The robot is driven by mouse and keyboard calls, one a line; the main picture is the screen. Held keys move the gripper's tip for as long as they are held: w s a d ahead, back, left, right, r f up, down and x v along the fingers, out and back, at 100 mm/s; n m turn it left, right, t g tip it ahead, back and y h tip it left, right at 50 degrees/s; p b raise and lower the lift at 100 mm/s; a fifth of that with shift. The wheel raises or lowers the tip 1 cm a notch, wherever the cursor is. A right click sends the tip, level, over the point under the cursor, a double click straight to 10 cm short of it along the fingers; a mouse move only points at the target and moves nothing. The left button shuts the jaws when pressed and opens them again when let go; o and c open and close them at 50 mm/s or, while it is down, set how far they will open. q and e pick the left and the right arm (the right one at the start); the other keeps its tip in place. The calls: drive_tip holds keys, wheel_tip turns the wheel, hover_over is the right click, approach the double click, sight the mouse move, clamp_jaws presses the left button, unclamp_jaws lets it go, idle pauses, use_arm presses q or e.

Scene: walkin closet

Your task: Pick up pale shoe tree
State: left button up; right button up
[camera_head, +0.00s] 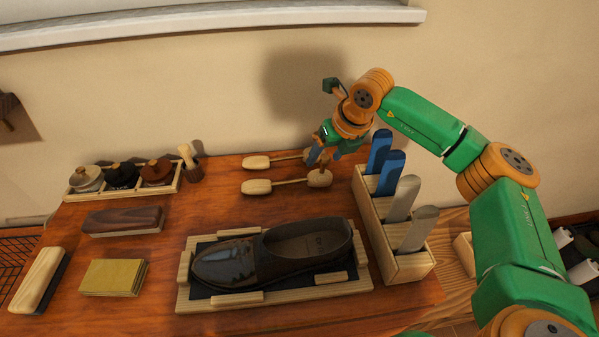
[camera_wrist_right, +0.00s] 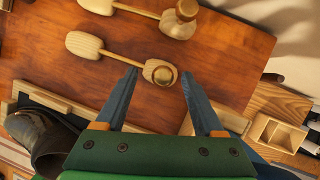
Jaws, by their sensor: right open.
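Two pale wooden shoe trees lie on the wooden table. The front shoe tree (camera_head: 257,187) is nearer the shoe, and the back shoe tree (camera_head: 257,162) is nearer the wall. They look alike in colour. My right gripper (camera_head: 326,153) is open and empty above their heel ends, partly covering the back one. In the right wrist view, the fingertips (camera_wrist_right: 159,72) point at the front tree's round heel end (camera_wrist_right: 160,73), which appears between them. The back tree (camera_wrist_right: 89,7) is farther beyond. My left gripper is not in view.
A dark shoe (camera_head: 270,255) rests on a tray (camera_head: 185,270) in front. A wooden rack (camera_head: 410,265) with blue and grey handled tools stands right, under my right arm. A tray of jars (camera_head: 120,177), a brush (camera_head: 125,220) and a yellow block (camera_head: 113,277) lie left.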

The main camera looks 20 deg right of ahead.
drive_tip(key=shift+w+d+f, duration=0.15)
drive_tip(key=shift+w+f, duration=0.45)
drive_tip(key=shift+f, duration=0.3)
drive_tip(key=shift+s+r, duration=0.15)
drive_tip(key=c, duration=0.5)
clamp_jaws()
